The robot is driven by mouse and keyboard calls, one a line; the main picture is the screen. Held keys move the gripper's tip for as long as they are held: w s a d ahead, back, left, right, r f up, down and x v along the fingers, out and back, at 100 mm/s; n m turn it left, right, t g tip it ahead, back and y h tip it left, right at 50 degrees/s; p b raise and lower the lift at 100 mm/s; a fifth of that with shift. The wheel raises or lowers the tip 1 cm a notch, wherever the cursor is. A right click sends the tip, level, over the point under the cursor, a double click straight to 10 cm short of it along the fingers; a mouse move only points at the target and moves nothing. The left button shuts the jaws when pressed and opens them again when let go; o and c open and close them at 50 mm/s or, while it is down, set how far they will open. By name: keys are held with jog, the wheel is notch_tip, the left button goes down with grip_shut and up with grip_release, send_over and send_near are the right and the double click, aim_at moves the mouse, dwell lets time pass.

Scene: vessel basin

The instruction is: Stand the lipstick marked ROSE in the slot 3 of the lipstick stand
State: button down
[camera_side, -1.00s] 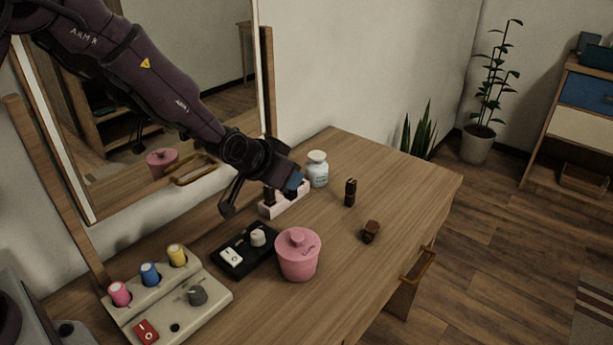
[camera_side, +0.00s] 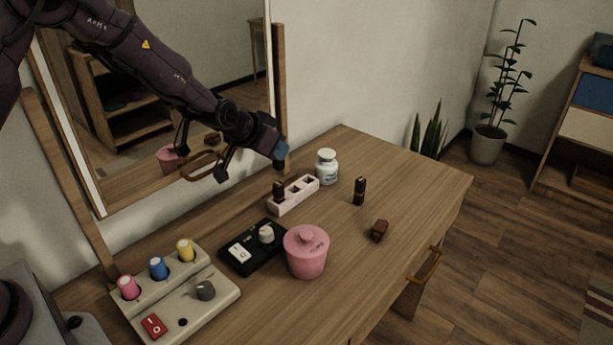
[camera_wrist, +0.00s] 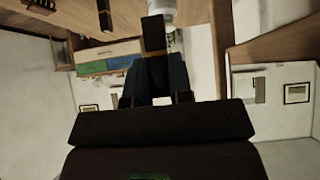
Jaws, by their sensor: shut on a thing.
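The pale pink lipstick stand (camera_side: 293,199) is on the dresser top near the wall. A dark lipstick (camera_side: 279,189) stands in its left slot; the other slots look empty. A dark lipstick with a thin gold band (camera_side: 359,191) stands upright on the wood to the right. A short dark brown piece (camera_side: 380,231) lies nearer the front edge. My gripper (camera_side: 280,150) is above and behind the stand, clear of it. In the wrist view, my gripper (camera_wrist: 155,75) is shut on a dark lipstick (camera_wrist: 153,33), which sticks out past the fingertips. No ROSE mark is readable.
A white jar (camera_side: 327,167) stands just right of the stand. A pink lidded pot (camera_side: 306,254), a black switch box (camera_side: 253,248) and a beige panel with coloured knobs (camera_side: 180,295) are in front and left. The mirror (camera_side: 160,100) is close behind. The right dresser top is mostly clear.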

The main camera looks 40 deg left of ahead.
jog(key=x, duration=0.8)
jog(key=w+r+x, duration=0.1)
jog(key=x, duration=0.4)
jog(key=shift+a, duration=0.3)
jog(key=shift+w+f, duration=0.1)
jog(key=shift+f, duration=1.55)
jog(key=shift+f, duration=0.15)
jog(key=c, duration=1)
grip_release()
